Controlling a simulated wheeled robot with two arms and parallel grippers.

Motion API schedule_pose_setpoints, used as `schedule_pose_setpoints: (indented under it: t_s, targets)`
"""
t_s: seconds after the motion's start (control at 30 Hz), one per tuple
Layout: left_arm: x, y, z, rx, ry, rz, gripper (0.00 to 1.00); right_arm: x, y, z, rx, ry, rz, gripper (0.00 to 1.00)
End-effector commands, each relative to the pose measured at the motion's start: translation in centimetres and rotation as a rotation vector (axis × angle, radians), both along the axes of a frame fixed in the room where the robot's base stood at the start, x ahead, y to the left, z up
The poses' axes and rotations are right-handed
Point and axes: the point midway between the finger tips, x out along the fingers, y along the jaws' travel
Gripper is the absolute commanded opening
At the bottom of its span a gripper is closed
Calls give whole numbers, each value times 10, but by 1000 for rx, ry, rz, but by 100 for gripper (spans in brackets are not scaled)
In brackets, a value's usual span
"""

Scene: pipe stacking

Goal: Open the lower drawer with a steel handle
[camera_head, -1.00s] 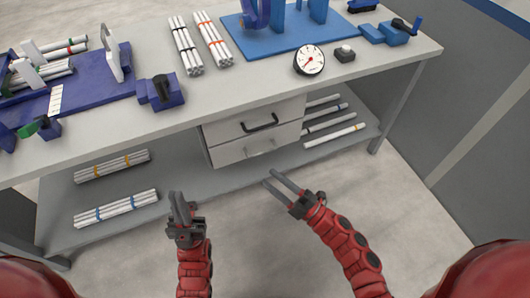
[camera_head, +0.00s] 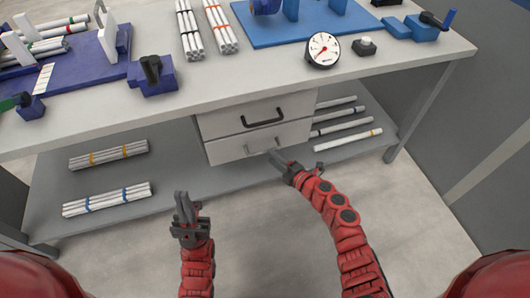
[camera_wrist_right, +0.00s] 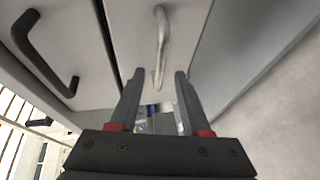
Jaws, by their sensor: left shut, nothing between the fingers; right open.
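The lower drawer (camera_head: 231,150) is shut under the workbench, with a pale steel handle (camera_head: 263,143) on its front. In the right wrist view the steel handle (camera_wrist_right: 160,45) runs lengthwise ahead of the fingertips. My right gripper (camera_head: 279,160) is open just in front of the lower drawer; in its wrist view its two fingers (camera_wrist_right: 157,75) stand on either side of the handle's near end. I cannot tell whether they touch it. My left gripper (camera_head: 183,203) is shut and empty over the floor, left of the drawers.
The upper drawer (camera_head: 225,121) with a black handle (camera_head: 264,120) is shut directly above. Bundles of white pipes (camera_head: 108,198) lie on the lower shelf at left, and loose pipes (camera_head: 346,134) lie at right. The bench top overhangs the drawers. The floor in front is clear.

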Motion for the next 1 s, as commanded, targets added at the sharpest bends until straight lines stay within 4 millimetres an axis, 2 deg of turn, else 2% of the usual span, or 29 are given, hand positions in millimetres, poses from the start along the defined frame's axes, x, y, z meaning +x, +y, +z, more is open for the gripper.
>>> schedule_pose_setpoints:
  t_s: [0.1, 0.3, 0.7, 0.97, 1.0]
  targets:
    - [0, 0, -6, 0, 0, 0, 0, 18, 15, -4, 3, -2, 0, 47]
    - [0, 0, -11, 0, 0, 0, 0, 35, 29, -8, 0, -2, -2, 47]
    - [0, 0, -12, 0, 0, 0, 0, 38, 33, -10, -1, 1, 0, 47]
    - [0, 0, -12, 0, 0, 0, 0, 38, 33, -10, 0, 0, 0, 0]
    - [0, 0, -12, 0, 0, 0, 0, 38, 33, -10, 0, 0, 0, 0]
